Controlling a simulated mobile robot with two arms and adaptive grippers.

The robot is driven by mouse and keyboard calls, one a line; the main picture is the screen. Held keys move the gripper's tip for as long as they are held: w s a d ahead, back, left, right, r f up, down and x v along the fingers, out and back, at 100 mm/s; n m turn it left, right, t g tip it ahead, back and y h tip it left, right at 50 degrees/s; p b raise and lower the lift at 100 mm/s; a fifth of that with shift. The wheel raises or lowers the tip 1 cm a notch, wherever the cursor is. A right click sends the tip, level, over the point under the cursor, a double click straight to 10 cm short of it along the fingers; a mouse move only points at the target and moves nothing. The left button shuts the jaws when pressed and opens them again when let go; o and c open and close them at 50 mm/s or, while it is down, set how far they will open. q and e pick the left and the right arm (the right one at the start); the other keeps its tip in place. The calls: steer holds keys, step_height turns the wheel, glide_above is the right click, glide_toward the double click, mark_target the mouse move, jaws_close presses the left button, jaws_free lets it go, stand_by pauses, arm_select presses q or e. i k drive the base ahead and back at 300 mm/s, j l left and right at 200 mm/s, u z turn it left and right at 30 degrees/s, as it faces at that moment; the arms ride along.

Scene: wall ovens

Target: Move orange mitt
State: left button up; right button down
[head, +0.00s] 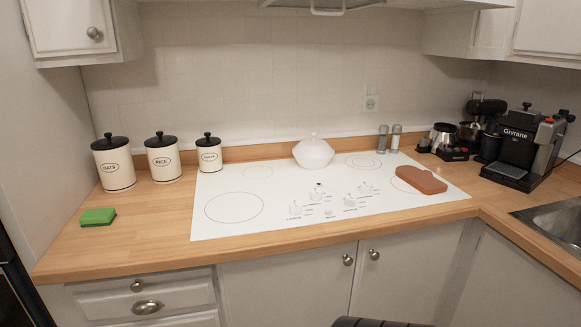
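The orange-brown mitt (421,180) lies flat on the right end of the white cooktop (300,222). Part of it covers the right-hand burner ring. Nothing is touching it from above. Neither of my grippers shows in the head view.
A white lidded pot (313,153) stands at the back of the cooktop, with two shakers (389,138) behind the mitt. A black coffee machine (520,148) and a sink (558,224) are to the right. Canisters (113,163) and a green sponge (98,217) are on the left counter.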

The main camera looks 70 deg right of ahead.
mark_target(424, 180)
steer(key=z, duration=2.95)
